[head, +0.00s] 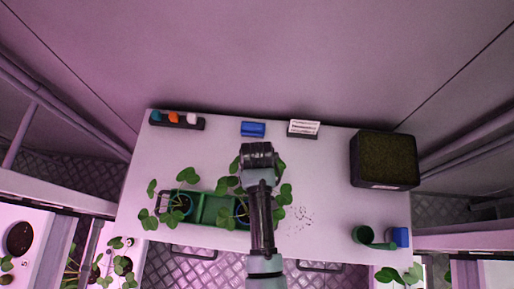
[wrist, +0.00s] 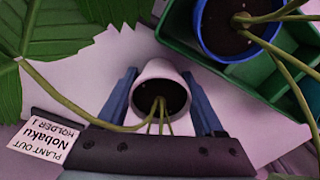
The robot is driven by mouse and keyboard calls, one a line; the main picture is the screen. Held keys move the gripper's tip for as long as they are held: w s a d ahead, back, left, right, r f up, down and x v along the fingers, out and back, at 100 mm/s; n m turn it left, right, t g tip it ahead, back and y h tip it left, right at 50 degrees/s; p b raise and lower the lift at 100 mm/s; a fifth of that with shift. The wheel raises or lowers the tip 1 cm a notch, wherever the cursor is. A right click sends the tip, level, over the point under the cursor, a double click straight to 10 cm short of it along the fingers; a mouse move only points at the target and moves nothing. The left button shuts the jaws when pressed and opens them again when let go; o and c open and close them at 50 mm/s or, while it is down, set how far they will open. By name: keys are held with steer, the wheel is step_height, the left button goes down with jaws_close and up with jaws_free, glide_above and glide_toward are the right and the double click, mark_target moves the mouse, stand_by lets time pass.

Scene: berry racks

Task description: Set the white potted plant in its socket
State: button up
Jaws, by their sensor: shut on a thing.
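The white potted plant shows in the wrist view as a white pot (wrist: 160,73) with dark soil and thin green stems. My gripper (wrist: 160,82) is shut on this pot, with one blue-grey finger on each side. In the head view my arm covers the gripper and the pot. A green tray (head: 211,209) stands at the left front of the table and holds blue pots with leafy plants. Its corner and one blue pot (wrist: 232,29) show at the upper right of the wrist view, beside the held pot.
A white label (wrist: 42,141) reads "Plant out Nobaku holder 1". At the table's back are a small rack (head: 177,121), a blue block (head: 253,129) and a white-topped item (head: 303,128).

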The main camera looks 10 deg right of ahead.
steer(key=shift+f, duration=0.15)
steer(key=o, duration=1.4)
